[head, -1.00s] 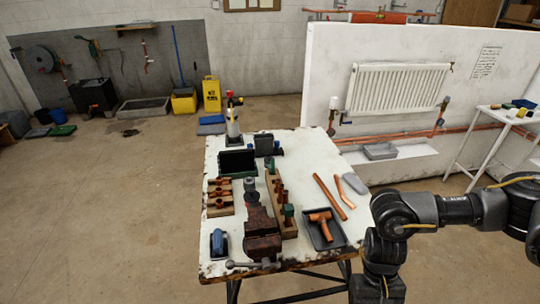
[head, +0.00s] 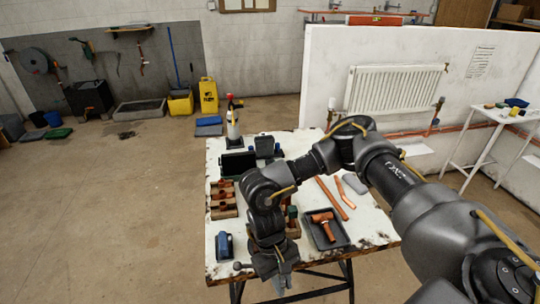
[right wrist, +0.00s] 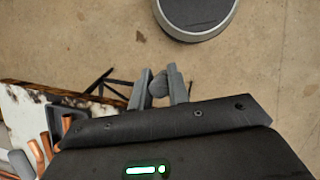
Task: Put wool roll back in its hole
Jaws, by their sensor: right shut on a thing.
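My right gripper (head: 280,284) is low in the head view, at the front edge of the table and partly hidden by its own wrist. In the right wrist view its two fingers (right wrist: 160,88) are closed on a small rounded grey piece (right wrist: 158,84), which looks like the wool roll. It is held with bare floor below, to the side of the table. A wooden rack (head: 223,203) with copper fittings stands at the table's left. A second wooden block (head: 293,230) is mostly hidden by my arm. I cannot make out an empty hole. My left gripper is not in view.
The white worktable (head: 372,228) carries a black tray (head: 338,240) with a copper tee, copper pipes (head: 334,197), a blue item (head: 224,246) and a spray bottle (head: 233,125). My right arm crosses over the vise area. A radiator (head: 396,90) hangs on the white wall behind.

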